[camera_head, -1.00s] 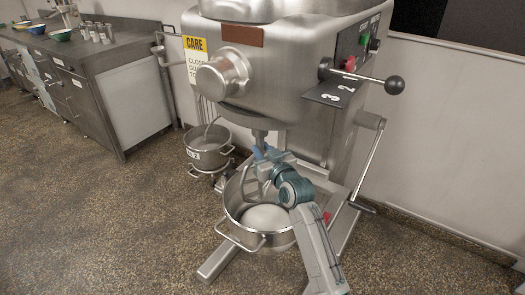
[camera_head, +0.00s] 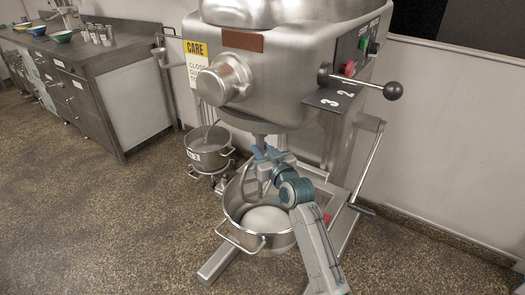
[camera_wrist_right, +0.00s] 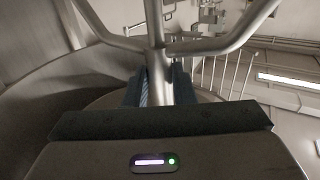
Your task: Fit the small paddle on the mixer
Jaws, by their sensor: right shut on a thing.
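The mixer (camera_head: 285,75) stands in the middle of the head view, with its short drive shaft (camera_head: 259,140) pointing down under the head. My right gripper (camera_head: 264,154) is just below that shaft. It is shut on the small paddle (camera_head: 252,180), a grey metal frame hanging over the bowl. In the right wrist view, the paddle's stem (camera_wrist_right: 156,65) stands between my two fingers (camera_wrist_right: 159,90), with curved arms branching to both sides. I cannot tell whether the paddle's top touches the shaft. My left gripper is not in view.
A large steel bowl (camera_head: 230,232) with a pale mass (camera_head: 266,219) inside stands under my right gripper. A smaller bowl (camera_head: 207,161) stands behind it to the left. A lever (camera_head: 365,83) juts out right. A steel counter (camera_head: 115,62) is at the left; the floor before it is clear.

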